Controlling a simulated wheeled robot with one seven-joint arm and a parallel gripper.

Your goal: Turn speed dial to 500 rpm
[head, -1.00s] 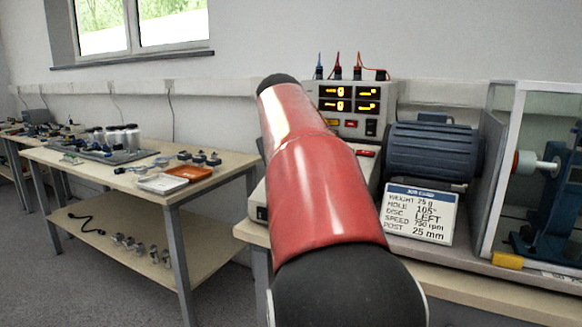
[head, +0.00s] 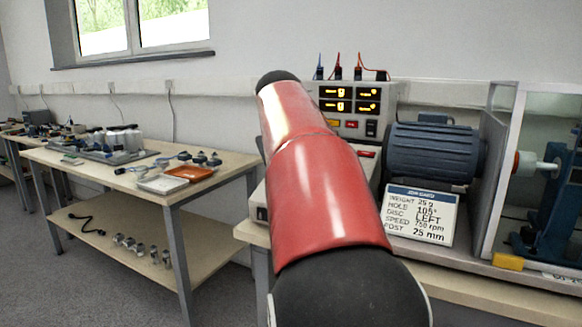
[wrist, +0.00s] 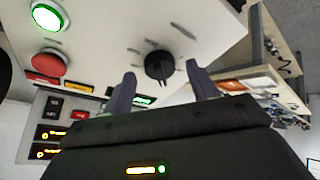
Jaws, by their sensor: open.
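The speed dial is most likely the black round knob (wrist: 159,66) on the pale panel (wrist: 105,45) in the wrist view. Short dark marks lie around it; I cannot read its setting. My gripper (wrist: 160,74) is open. Its two dark fingers point toward the panel, with the knob showing in the gap between their tips. I cannot tell whether either finger touches it. In the head view my red arm hides the gripper and the dial.
On the panel are a lit green button (wrist: 47,16) and a red button (wrist: 48,63). The head view shows a display unit (head: 327,122), a blue motor (head: 432,155), a job card (head: 420,213) whose speed line appears to read 750 rpm, and a side table (head: 120,178).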

